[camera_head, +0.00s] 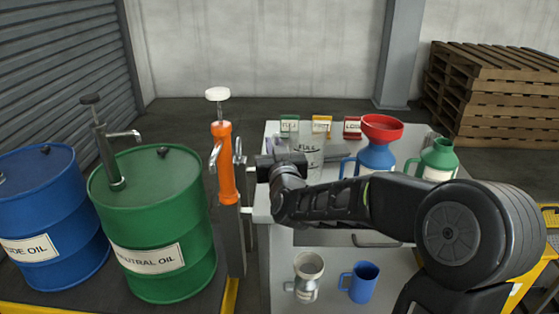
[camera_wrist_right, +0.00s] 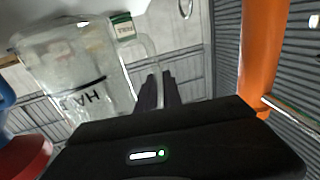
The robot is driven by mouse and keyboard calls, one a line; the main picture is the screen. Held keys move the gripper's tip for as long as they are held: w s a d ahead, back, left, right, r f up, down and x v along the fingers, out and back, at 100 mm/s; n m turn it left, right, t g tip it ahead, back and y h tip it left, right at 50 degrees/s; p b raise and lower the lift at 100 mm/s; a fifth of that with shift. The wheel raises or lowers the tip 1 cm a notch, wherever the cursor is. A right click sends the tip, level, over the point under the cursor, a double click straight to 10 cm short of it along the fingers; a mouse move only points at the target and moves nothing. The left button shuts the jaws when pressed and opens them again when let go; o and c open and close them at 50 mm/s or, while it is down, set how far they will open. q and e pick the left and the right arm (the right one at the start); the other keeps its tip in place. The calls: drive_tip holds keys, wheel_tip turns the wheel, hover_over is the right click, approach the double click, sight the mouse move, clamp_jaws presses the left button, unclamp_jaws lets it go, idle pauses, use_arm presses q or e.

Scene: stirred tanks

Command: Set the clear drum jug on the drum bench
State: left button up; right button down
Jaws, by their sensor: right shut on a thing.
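The clear drum jug (camera_head: 308,160), see-through with dark level marks, shows at the back left of the grey bench (camera_head: 436,214) in the head view, partly behind my right arm. In the wrist view the jug (camera_wrist_right: 78,75) appears upside down at the left, with its handle (camera_wrist_right: 152,62) running down between the fingers. My right gripper (camera_head: 262,166) is shut on the jug's handle; its fingers (camera_wrist_right: 158,92) show in the wrist view. I cannot tell whether the jug's base touches the bench top. My left gripper is not in view.
An orange hand pump (camera_head: 226,165) stands close left of my right gripper. A blue jug (camera_head: 376,157) with a red funnel (camera_head: 382,128) and a green jug (camera_head: 437,160) stand to the right. A grey-white jug (camera_head: 307,280) and a small blue jug (camera_head: 363,282) stand in front. Drums (camera_head: 160,225) stand left.

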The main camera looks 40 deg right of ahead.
drive_tip(key=shift+f+b, duration=0.45)
drive_tip(key=shift+f, duration=1.45)
drive_tip(key=c, duration=2)
unclamp_jaws()
drive_tip(key=shift+f, duration=0.1)
drive_tip(key=o, duration=0.5)
